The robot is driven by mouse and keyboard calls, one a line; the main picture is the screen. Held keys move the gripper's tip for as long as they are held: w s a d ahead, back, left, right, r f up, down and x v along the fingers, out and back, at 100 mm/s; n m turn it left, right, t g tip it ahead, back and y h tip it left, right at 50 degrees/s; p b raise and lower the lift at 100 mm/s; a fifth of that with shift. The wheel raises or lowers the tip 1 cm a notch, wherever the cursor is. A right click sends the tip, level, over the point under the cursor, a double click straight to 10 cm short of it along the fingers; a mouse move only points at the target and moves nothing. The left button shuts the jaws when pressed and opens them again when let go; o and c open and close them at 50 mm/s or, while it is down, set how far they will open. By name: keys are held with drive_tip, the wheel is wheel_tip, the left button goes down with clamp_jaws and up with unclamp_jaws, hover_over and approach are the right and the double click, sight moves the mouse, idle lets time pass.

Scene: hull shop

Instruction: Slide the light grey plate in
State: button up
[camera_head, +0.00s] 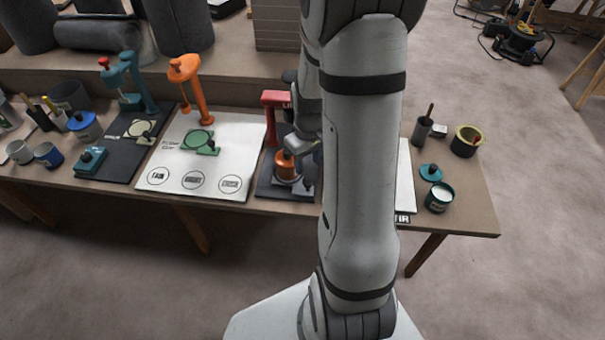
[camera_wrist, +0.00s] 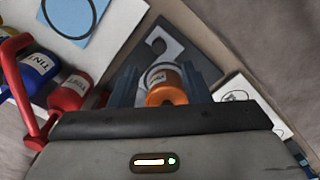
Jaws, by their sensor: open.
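My gripper (camera_wrist: 160,84) is open, its two dark fingers on either side of an orange can (camera_wrist: 166,94) with a pale label. I cannot tell whether they touch it. In the head view the gripper (camera_head: 297,150) is over the dark station with the red stand (camera_head: 276,100), partly hidden by my arm; the orange can (camera_head: 287,167) shows below it. A light grey, hooked flat shape (camera_wrist: 172,47) lies on the dark base (camera_wrist: 200,66) beyond the can in the wrist view. I cannot tell if it is a loose plate. Its near part is hidden.
A white board (camera_head: 215,165) with an orange stand (camera_head: 190,88) and green plate (camera_head: 198,141) lies to the left. Farther left is a teal stand (camera_head: 138,85). Red and blue tint bottles (camera_wrist: 70,92) stand close left.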

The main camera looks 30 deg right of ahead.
sight(308, 182)
wheel_tip(308, 182, down, 8)
drive_tip(key=shift+d+f+b, duration=0.1)
drive_tip(key=shift+f+b, duration=0.05)
drive_tip(key=shift+b, duration=0.4)
clamp_jaws()
idle(0.4)
